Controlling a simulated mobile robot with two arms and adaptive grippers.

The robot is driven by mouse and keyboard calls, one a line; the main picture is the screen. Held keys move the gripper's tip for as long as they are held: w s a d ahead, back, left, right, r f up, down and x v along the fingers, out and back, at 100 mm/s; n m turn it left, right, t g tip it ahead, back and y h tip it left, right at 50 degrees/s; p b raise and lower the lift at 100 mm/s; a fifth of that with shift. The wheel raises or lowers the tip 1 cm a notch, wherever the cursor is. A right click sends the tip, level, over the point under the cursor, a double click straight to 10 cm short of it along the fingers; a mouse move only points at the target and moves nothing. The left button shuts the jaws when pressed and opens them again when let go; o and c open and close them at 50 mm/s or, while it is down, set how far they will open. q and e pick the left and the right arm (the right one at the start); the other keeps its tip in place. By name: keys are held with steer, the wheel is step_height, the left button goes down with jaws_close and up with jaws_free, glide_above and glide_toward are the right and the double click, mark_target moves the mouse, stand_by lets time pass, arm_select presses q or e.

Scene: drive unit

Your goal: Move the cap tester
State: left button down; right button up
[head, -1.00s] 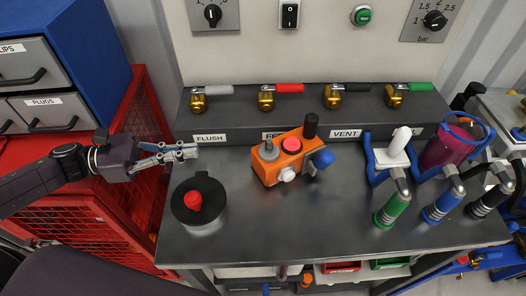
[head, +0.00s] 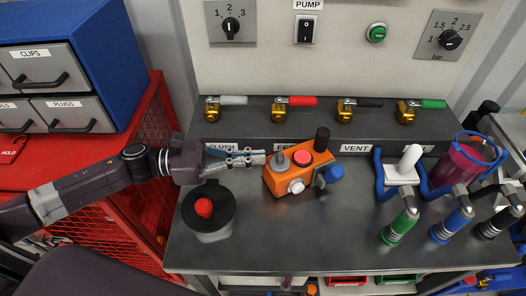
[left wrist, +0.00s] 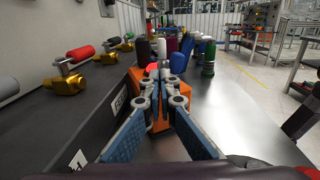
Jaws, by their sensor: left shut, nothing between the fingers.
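The orange device (head: 291,184), which I take for the cap tester, stands on the grey bench. It has a red button on top, a grey knob, a black post, a white front knob and a blue knob on its right. My left gripper (head: 258,158) is shut and empty, its fingertips close to the device's left back edge; I cannot tell if they touch. In the left wrist view the shut fingers (left wrist: 166,82) point at the orange body (left wrist: 142,90) and hide part of it. My right gripper is not in view.
Several brass valves (head: 281,111) line the raised ledge behind. A white-handled holder (head: 404,165) and green-, blue- and black-handled tools (head: 399,227) stand right. The bench front middle (head: 300,238) is clear.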

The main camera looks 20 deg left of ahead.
mark_target(271, 160)
arm_select(q)
steer(key=shift+p+x, duration=0.3)
steer(key=shift+x, duration=0.8)
steer(key=shift+w+d+f+b, duration=0.15)
steer(key=shift+d+b, duration=0.4)
steer(key=shift+b, duration=0.1)
steer(key=shift+w+d, duration=0.1)
steer(key=shift+d, duration=0.2)
steer(key=shift+w, duration=0.1)
